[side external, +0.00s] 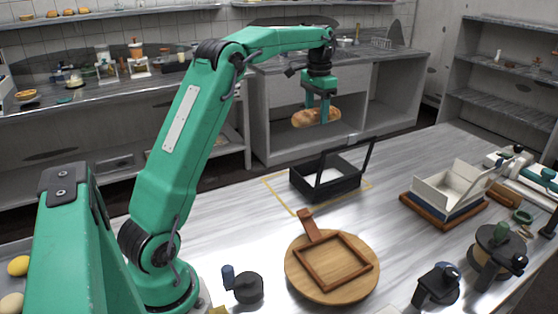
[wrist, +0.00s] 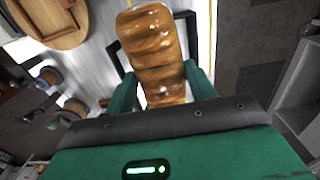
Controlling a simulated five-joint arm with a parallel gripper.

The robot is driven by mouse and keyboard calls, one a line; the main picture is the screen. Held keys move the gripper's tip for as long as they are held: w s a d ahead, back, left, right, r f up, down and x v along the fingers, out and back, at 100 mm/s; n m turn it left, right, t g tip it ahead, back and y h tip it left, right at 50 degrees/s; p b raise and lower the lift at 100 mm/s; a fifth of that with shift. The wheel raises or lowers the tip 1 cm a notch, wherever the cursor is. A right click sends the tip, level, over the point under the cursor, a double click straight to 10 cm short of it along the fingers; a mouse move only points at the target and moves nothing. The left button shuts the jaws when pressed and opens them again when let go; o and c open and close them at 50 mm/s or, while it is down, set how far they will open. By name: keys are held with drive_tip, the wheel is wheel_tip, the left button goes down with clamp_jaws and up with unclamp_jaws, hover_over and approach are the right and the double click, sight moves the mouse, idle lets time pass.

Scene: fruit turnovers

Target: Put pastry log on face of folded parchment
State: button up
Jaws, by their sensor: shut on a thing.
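The pastry log (side external: 302,118), golden brown and ridged, is held up in the air by my gripper (side external: 317,108). In the wrist view the pastry log (wrist: 152,45) lies between the two green fingers of my gripper (wrist: 161,90), shut on its near part. It hangs above and behind a black open tray (side external: 312,188) with a raised lid and a pale inside. I cannot tell for sure which thing is the folded parchment. A white open box (side external: 450,187) stands on a blue and brown base at the right.
A round wooden board (side external: 305,287) with a square frame and handle lies at the front. Yellow lines (side external: 277,189) mark the table around the black tray. Dark clamp-like devices (side external: 437,287) stand front right. Bare tabletop (side external: 400,230) lies between board and white box.

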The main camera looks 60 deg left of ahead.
drive_tip(key=w, duration=0.1)
drive_tip(key=w+a+f, duration=0.1)
drive_tip(key=w, duration=0.2)
drive_tip(key=shift+a+f, duration=0.15)
drive_tip(key=shift+a, duration=0.25)
drive_tip(key=shift+w+a+f, duration=0.2)
drive_tip(key=shift+w+f, duration=0.25)
drive_tip(key=shift+f, duration=2.5)
drive_tip(key=shift+w+a+f, duration=0.2)
drive_tip(key=shift+w+f, duration=0.3)
drive_tip(key=shift+f, duration=2.5)
drive_tip(key=shift+w+a+f, duration=0.2)
drive_tip(key=shift+w+f, duration=0.25)
drive_tip(key=shift+f, duration=2.5)
drive_tip(key=shift+f, duration=0.1)
drive_tip(key=shift+f, duration=2.4)
drive_tip(key=shift+f, duration=0.1)
drive_tip(key=o, duration=0.6)
drive_tip(key=shift+o, duration=0.6)
